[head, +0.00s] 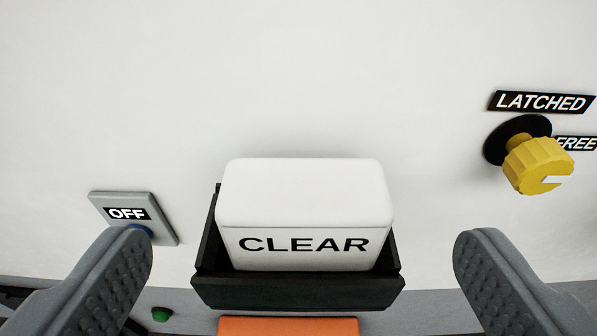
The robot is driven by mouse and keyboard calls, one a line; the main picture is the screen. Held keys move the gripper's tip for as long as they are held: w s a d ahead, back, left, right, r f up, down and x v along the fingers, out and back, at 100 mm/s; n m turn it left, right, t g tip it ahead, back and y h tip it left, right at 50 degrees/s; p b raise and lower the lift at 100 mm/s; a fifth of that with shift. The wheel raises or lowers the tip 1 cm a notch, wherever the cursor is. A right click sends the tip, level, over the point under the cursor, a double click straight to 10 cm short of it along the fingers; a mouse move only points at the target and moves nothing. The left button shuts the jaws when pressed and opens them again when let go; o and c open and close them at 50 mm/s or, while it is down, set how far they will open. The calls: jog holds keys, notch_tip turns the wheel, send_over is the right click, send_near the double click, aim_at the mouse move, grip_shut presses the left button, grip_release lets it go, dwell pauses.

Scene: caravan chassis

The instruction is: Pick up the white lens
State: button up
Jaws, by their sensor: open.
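The white lens (304,196) is a rounded white block with the word CLEAR on its front face. It sits in a black open-topped holder (298,291) against the white wall, in the middle of the head view. The holder hides its lower part. My gripper (303,258) is open, with one grey ridged finger on the left of the lens and the other on the right. There is a gap between each finger and the holder, and nothing is between the fingertips touching them.
A yellow knob (537,163) stands out from the wall at the right, by labels LATCHED (541,102) and FREE (576,143). A grey OFF switch plate (165,226) is at the left, partly behind my finger. An orange block (288,326) and green button (162,314) are below.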

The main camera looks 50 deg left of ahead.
aim_at(305, 206)
jog(key=p+x, duration=0.2)
jog(key=x, duration=0.4)
jog(key=shift+w+a, duration=0.1)
jog(key=shift+w, duration=0.1)
jog(key=c, duration=1.1)
